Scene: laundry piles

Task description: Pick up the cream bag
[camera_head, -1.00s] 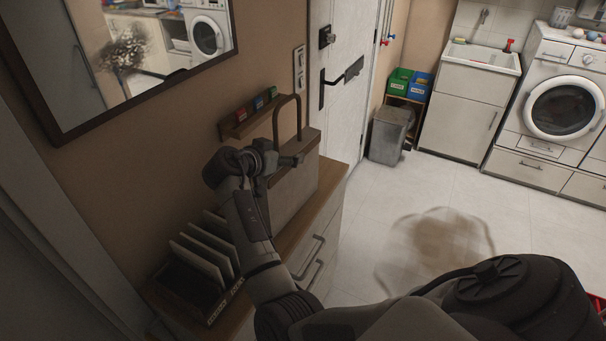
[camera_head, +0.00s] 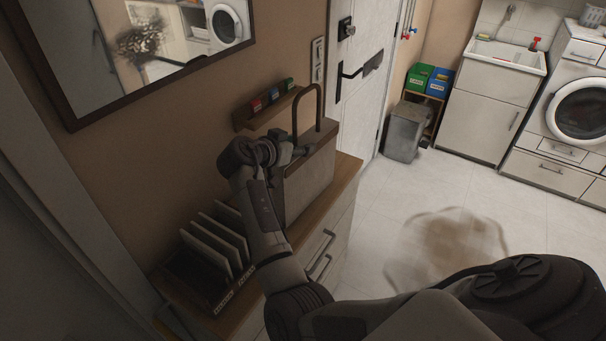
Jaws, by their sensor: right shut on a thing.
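The cream bag (camera_head: 311,184) stands upright on the wooden top of the cabinet by the wall, in the middle of the head view. It looks greyish beige in this light, and its dark looped handle (camera_head: 320,92) rises above it. My right gripper (camera_head: 298,152) is at the bag's upper edge by the foot of the handle, shut on the bag. My gripper and arm hide the bag's left part. I cannot tell whether the bag's base touches the cabinet top. My left gripper is not in view.
The cabinet top (camera_head: 345,181) also bears a dark file holder (camera_head: 190,284) at the near left. A small rack (camera_head: 250,118) and a mirror (camera_head: 150,97) are on the wall behind. A white door (camera_head: 362,110) stands beyond the bag. Tiled floor (camera_head: 385,215) is open to the right.

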